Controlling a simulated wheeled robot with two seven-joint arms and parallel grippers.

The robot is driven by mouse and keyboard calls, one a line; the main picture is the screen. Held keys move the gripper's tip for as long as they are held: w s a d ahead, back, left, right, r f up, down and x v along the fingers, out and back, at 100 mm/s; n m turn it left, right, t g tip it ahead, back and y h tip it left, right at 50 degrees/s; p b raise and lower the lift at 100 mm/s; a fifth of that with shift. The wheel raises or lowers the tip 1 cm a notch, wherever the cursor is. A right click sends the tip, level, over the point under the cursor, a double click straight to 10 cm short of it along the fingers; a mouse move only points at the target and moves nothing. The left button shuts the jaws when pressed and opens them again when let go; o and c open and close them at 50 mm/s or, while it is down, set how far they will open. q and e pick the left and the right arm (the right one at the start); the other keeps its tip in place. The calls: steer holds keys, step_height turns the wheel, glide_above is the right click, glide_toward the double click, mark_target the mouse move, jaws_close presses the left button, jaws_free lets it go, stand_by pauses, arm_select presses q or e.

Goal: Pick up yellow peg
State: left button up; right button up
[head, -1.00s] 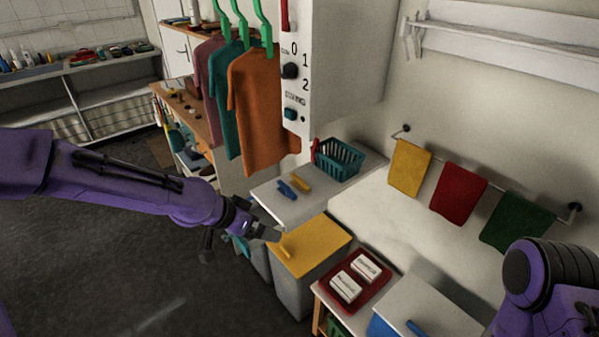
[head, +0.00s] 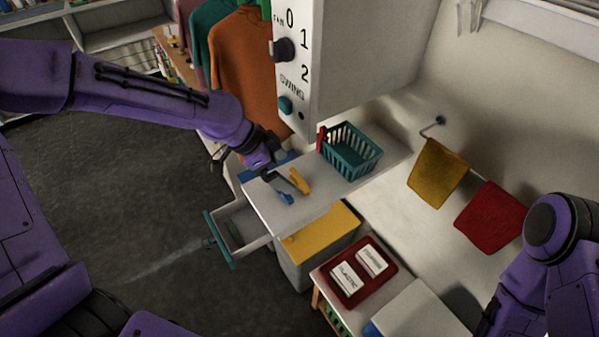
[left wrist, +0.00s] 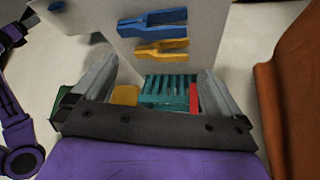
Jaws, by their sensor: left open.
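The yellow peg (head: 300,181) lies on the white counter (head: 318,213) in the head view, beside a blue peg (head: 285,197). Both also show in the left wrist view, the yellow peg (left wrist: 161,49) just below the blue peg (left wrist: 150,21) in the picture. My left gripper (head: 287,180) is over the counter, close to the pegs, and partly covers them in the head view. In the left wrist view its two grey fingers (left wrist: 158,80) are wide apart with nothing held. The yellow peg appears beyond the fingertips. My right gripper is out of view.
A teal basket (head: 352,154) stands on the counter behind the pegs, with a red thing (head: 322,139) at its side. A white control box (head: 345,60) hangs above. A drawer (head: 232,232) stands open at the front, left of a yellow-lidded bin (head: 320,232).

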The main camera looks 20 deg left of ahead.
mark_target(298, 180)
arm_select(q)
steer(key=shift+s+d+f+p, duration=0.4)
steer(key=shift+d+f+p, duration=0.15)
steer(key=shift+d+p, duration=0.2)
steer(key=w+f, duration=0.1)
steer(key=w+d+f, duration=0.1)
steer(key=w+f, duration=0.1)
steer(key=f, duration=0.1)
steer(key=shift+d+p, duration=0.35)
steer(key=shift+s+r, duration=0.15)
steer(key=shift+s, duration=0.25)
steer(key=shift+s+r, duration=0.1)
steer(key=shift+s, duration=0.05)
steer(key=c, duration=0.9)
steer(key=shift+w, duration=0.35)
jaws_close()
steer(key=shift+s, duration=0.1)
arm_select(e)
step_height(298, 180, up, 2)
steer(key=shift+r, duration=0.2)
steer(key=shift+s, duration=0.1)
